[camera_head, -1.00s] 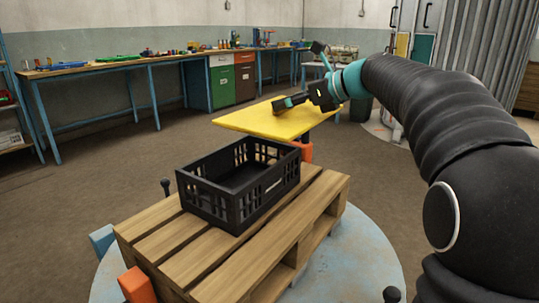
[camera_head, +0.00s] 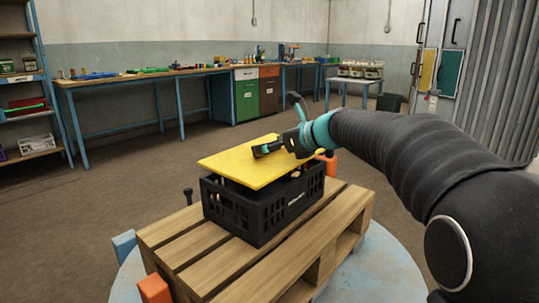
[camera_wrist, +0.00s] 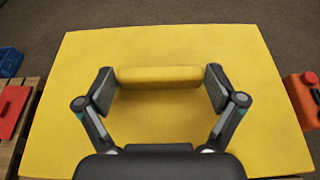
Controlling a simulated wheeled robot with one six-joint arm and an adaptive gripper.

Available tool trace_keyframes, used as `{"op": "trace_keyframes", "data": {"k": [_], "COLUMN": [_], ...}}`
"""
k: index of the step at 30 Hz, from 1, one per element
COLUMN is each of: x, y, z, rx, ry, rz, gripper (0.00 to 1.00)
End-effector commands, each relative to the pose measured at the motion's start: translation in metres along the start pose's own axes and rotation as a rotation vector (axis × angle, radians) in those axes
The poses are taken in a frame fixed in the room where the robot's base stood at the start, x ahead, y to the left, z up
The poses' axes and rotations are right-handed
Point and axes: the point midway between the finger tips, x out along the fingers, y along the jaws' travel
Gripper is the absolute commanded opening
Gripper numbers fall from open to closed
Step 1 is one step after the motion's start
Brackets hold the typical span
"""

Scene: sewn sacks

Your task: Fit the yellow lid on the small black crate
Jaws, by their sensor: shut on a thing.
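The yellow lid (camera_head: 240,166) is a flat panel with a raised yellow handle bar (camera_wrist: 160,76). My gripper (camera_wrist: 160,84) is shut on this bar, with one finger at each end. In the head view my gripper (camera_head: 262,150) is above the lid. The small black crate (camera_head: 262,215) stands upright on a wooden pallet (camera_head: 290,262). The lid is over the crate, tilted and shifted toward the left, and the crate's right end shows uncovered. I cannot tell whether the lid touches the rim. The crate's inside is mostly hidden.
The pallet lies on a round blue-grey platform (camera_head: 378,275). Orange blocks (camera_head: 155,289) and a blue block (camera_head: 124,244) stand at its corners. Workbenches (camera_head: 130,82) line the far wall, with open floor between.

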Motion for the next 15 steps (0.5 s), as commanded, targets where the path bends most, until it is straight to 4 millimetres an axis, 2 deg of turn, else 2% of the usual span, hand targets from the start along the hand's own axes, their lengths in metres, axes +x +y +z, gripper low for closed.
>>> {"op": "trace_keyframes", "data": {"k": [1,4,15], "x": [0.004,0.008,0.010], "y": [0.000,0.000,0.000], "z": [-0.010,-0.019,-0.023], "rx": [0.002,0.001,-0.001], "ry": [0.001,0.000,0.000], "rz": [0.001,0.001,0.001], "gripper": [0.53,0.53,0.53]}}
